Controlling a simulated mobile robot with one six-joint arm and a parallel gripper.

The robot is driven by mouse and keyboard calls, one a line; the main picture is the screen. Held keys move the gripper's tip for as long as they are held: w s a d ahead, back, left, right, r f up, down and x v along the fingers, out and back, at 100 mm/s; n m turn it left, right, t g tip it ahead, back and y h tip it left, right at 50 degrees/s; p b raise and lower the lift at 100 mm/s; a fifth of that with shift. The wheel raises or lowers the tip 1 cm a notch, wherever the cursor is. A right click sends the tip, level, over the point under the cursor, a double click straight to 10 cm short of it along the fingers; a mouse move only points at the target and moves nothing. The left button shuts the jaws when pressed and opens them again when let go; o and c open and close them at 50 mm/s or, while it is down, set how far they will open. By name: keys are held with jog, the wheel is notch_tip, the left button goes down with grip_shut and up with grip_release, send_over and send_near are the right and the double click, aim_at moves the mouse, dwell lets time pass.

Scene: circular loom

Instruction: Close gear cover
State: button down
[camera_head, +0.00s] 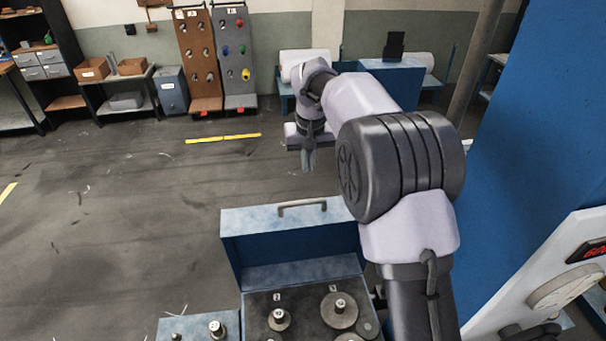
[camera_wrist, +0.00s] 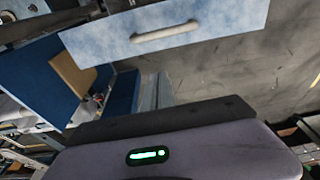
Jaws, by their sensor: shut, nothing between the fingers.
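The blue gear cover (camera_head: 290,231) stands open and upright at the far edge of the gear box, with a grey bar handle (camera_head: 302,206) along its top. The gear box (camera_head: 258,307) below it is open and shows several round gears, such as the large gear (camera_head: 339,309). My gripper (camera_head: 309,167) is shut and empty, pointing down above and beyond the cover, apart from the handle. In the wrist view the pale blue cover (camera_wrist: 225,20) and its handle (camera_wrist: 165,35) show near the top.
A blue machine panel (camera_head: 540,130) and a white panel with a dial gauge (camera_head: 565,287) stand at the right. The floor (camera_head: 130,225) at left is clear. Shelves and tool boards (camera_head: 200,55) stand far back.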

send_over(309, 207)
jog(key=w, duration=0.4)
jog(key=s+x, duration=0.2)
jog(key=x, duration=0.7)
jog(key=s, duration=0.2)
jog(key=s+p, duration=0.1)
jog(key=s, duration=0.1)
jog(key=shift+d+r, duration=0.2)
jog(key=shift+r, duration=0.15)
jog(key=shift+f, duration=0.1)
jog(key=shift+w, duration=0.1)
